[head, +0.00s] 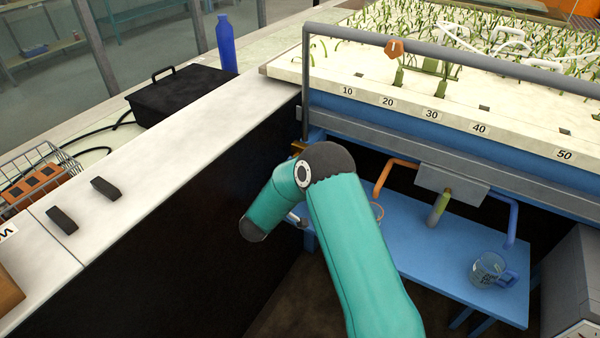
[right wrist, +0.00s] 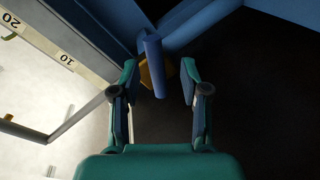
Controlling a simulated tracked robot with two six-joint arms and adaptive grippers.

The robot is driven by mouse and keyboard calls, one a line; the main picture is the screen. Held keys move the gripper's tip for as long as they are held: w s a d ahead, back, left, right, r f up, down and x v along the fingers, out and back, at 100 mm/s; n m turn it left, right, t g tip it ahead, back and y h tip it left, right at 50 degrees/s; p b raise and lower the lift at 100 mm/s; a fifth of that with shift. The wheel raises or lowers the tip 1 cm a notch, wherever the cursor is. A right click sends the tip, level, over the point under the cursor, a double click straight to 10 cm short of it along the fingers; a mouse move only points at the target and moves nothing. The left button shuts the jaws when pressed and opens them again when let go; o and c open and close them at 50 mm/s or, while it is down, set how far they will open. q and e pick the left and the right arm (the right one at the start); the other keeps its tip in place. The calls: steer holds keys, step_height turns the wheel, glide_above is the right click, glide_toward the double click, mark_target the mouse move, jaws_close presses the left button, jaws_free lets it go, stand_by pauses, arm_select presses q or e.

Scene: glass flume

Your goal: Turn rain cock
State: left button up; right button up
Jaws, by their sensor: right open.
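In the right wrist view, a blue lever (right wrist: 153,62) with a brass-coloured body (right wrist: 146,77) behind it, apparently the rain cock, lies between the fingertips of my right gripper (right wrist: 159,80). The gripper is open, with a gap on both sides of the lever. I cannot tell how far the lever reaches between the fingers. In the head view, a small brass-orange piece (head: 298,147) shows beside the flume frame, just above my right arm. My arm hides most of that spot and the right gripper there. My left gripper is not in view.
A black-sided bench with a white top (head: 150,175) stands to the left of my arm. The planted tray (head: 400,85) and its grey rail lie above. A blue low table (head: 420,240) with a glass jug (head: 488,270) stands at the right, under orange and blue pipes.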

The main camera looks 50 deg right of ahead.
steer(key=v, duration=0.8)
steer(key=shift+d, duration=0.1)
